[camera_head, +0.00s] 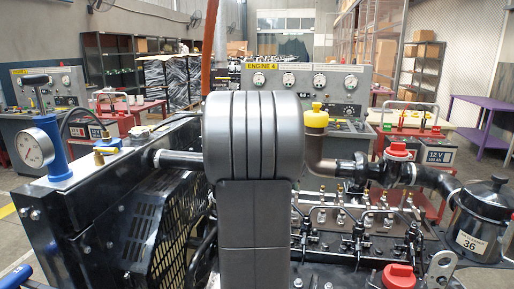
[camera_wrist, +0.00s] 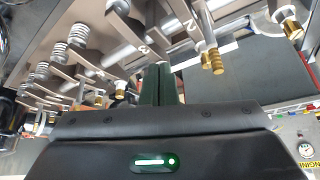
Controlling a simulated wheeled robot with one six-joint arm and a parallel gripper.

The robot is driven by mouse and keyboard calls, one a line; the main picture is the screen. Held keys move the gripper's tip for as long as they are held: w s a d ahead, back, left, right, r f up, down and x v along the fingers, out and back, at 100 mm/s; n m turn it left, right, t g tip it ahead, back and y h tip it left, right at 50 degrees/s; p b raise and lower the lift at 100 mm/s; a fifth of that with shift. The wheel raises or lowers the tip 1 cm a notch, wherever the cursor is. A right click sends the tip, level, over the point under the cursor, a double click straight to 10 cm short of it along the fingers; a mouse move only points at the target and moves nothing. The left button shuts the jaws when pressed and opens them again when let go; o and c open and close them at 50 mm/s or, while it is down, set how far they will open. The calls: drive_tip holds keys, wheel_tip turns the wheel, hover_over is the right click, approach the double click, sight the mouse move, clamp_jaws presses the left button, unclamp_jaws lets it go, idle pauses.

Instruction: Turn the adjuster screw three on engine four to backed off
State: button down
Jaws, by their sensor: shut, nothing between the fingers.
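Engine four (camera_head: 135,215) fills the foreground of the head view, with a yellow "ENGINE 4" label (camera_head: 262,65) on the panel behind. In the wrist view, my gripper (camera_wrist: 160,68) is shut and empty, its dark green fingers upright in the picture. The fingertips are at the end of the rocker marked 3 (camera_wrist: 143,50). Adjuster screw three itself is not clearly seen; the fingers seem to cover it. I cannot tell whether they touch it. The rocker marked 2 (camera_wrist: 192,43) is to the right, with a brass screw (camera_wrist: 213,62) at its end.
Another brass screw (camera_wrist: 290,25) is at the upper right of the wrist view. Springs (camera_wrist: 82,36) and more rockers crowd the left.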

drive_tip(key=shift+r+p, duration=2)
drive_tip(key=shift+r, duration=0.9)
drive_tip(key=shift+r, duration=0.1)
